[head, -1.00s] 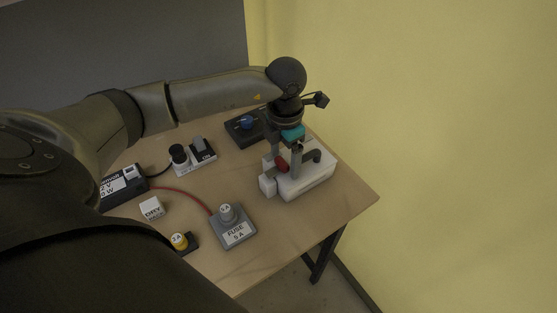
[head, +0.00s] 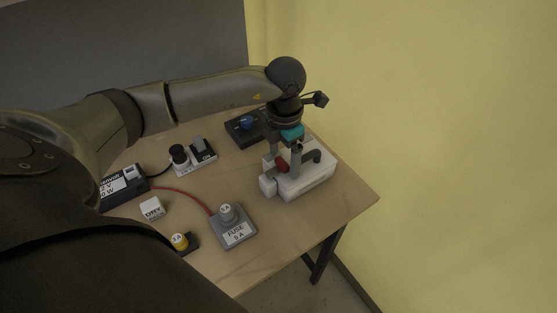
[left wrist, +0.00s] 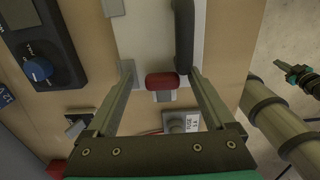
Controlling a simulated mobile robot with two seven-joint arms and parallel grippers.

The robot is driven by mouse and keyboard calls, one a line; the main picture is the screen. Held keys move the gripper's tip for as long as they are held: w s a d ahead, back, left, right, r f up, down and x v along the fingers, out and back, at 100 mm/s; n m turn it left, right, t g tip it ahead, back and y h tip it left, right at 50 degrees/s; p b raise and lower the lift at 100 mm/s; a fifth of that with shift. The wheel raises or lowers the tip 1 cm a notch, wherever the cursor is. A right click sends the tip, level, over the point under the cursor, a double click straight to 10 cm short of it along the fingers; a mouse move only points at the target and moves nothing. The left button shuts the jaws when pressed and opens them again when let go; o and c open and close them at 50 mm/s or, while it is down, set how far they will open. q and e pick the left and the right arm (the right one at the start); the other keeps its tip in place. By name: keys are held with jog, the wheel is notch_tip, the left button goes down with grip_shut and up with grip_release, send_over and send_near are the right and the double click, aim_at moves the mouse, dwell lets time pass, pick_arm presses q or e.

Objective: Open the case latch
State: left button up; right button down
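The case (head: 312,182) is a white box with a dark handle (head: 313,157) at the right end of the table. Its red latch (head: 282,163) is a small rounded bar, also seen in the left wrist view (left wrist: 162,81). My left gripper (head: 282,172) points down over the case. In the left wrist view its fingers (left wrist: 161,75) are open, one on each side of the latch, with a gap on both sides. What seems to be my right gripper (left wrist: 291,72) shows small at the right of that view, away from the case; its finger state is unclear.
A dark box with a blue knob (head: 247,123) stands behind the case. A grey fuse block (head: 233,228), a white DRY block (head: 152,208), a switch (head: 199,152) and a yellow-capped piece (head: 180,241) lie to the left. A red cable (head: 185,194) reaches the fuse block. A yellow wall (head: 430,140) stands at right.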

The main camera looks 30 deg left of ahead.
aim_at(284, 160)
pick_arm(q)
jog(key=shift+d+r, duration=0.1)
jog(key=shift+r+p, duration=1.5)
jog(key=shift+r, duration=0.45)
notch_tip(284, 160, up, 4)
jog(key=p, duration=0.3)
jog(key=shift+s, duration=0.1)
